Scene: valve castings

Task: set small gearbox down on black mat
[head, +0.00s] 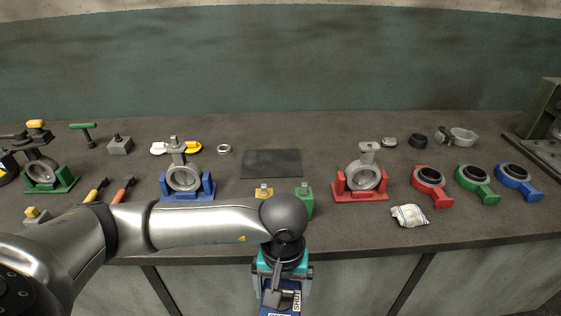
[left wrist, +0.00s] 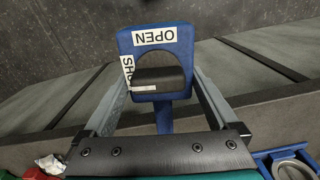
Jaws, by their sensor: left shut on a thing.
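The black mat (head: 271,163) lies flat and bare near the middle of the bench. My left gripper (head: 281,283) hangs in front of the bench's near edge, below and nearer than the mat. It is shut on a blue plate (head: 270,298) with OPEN and SHUT labels. I cannot tell whether any piece is the small gearbox; a small grey block with a stub (head: 119,145) stands at back left.
A yellow-topped block (head: 264,193) and a green block (head: 304,198) stand just before the mat. Valve bodies sit in a blue cradle (head: 188,196) to the left and a red cradle (head: 360,196) to the right. A white crumpled rag (head: 409,215) lies front right.

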